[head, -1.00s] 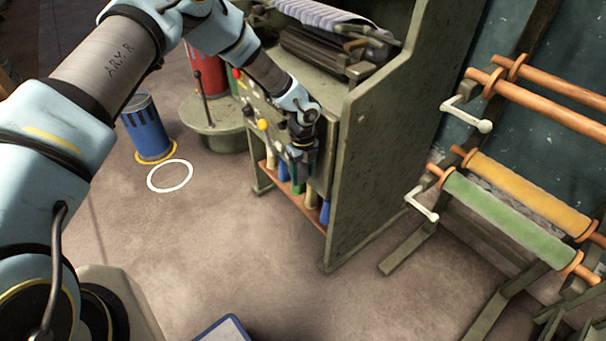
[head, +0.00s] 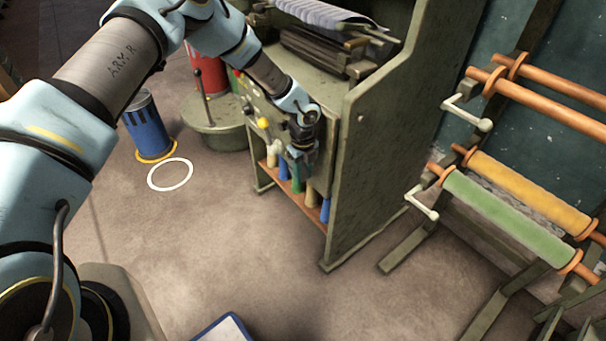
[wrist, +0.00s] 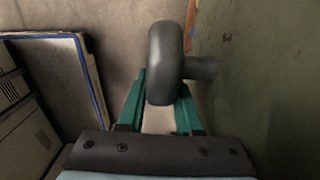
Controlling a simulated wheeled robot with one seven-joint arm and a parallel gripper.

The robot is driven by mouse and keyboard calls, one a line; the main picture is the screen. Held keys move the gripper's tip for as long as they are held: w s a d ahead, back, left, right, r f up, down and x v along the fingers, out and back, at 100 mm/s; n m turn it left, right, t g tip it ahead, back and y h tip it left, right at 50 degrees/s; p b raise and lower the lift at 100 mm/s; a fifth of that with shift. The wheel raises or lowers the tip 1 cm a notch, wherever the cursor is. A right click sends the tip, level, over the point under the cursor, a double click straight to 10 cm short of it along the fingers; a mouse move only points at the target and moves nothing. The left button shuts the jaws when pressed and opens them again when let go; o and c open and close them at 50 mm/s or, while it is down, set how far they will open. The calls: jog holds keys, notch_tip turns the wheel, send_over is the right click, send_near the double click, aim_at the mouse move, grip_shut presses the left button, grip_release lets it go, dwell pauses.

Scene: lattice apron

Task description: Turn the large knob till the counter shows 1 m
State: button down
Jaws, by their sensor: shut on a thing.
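The large knob (wrist: 163,62) shows in the wrist view as a dark rounded disc on a short grey shaft that runs to the right. My gripper (wrist: 160,108) has its green fingers on either side of the knob and is shut on it. In the head view my gripper (head: 300,158) is at the front panel of the green cabinet (head: 352,185), near its right edge. There the knob is hidden behind my wrist. I cannot make out the counter or any reading in either view.
Coloured handles (head: 296,180) stand on a shelf below. A rack with rollers and white cranks (head: 424,207) stands at the right. A blue bin (head: 146,128) is on the floor at the left.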

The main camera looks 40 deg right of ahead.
jog(key=shift+f+b, duration=0.1)
jog(key=shift+b, duration=0.2)
jog(key=t+b, duration=0.1)
jog(key=b, duration=0.2)
jog(key=f+t+b, duration=0.1)
jog(key=t+b, duration=0.1)
jog(key=b, duration=0.1)
jog(key=shift+s+d+f, duration=0.1)
jog(key=shift+d+f, duration=0.05)
jog(key=shift+f, duration=0.05)
jog(key=t+b, duration=0.1)
jog(key=b, duration=0.2)
jog(key=t+b, duration=0.2)
jog(key=b, duration=0.1)
jog(key=f+t+b, duration=0.1)
jog(key=t+b, duration=0.1)
jog(key=b, duration=0.2)
jog(key=shift+w+h, duration=0.3)
jog(key=t+b, duration=0.1)
jog(key=b, duration=0.1)
jog(key=t+b, duration=0.2)
jog(key=b, duration=0.1)
jog(key=shift+w, duration=0.3)
jog(key=shift+w+r+t+b, duration=0.1)
jog(key=shift+w+t+b, duration=0.1)
jog(key=shift+t+b, duration=0.6)
jog(key=shift+w+t+b, duration=0.2)
jog(key=shift+t+b, duration=0.25)
jog(key=shift+t, duration=0.65)
jog(key=shift+w, duration=0.1)
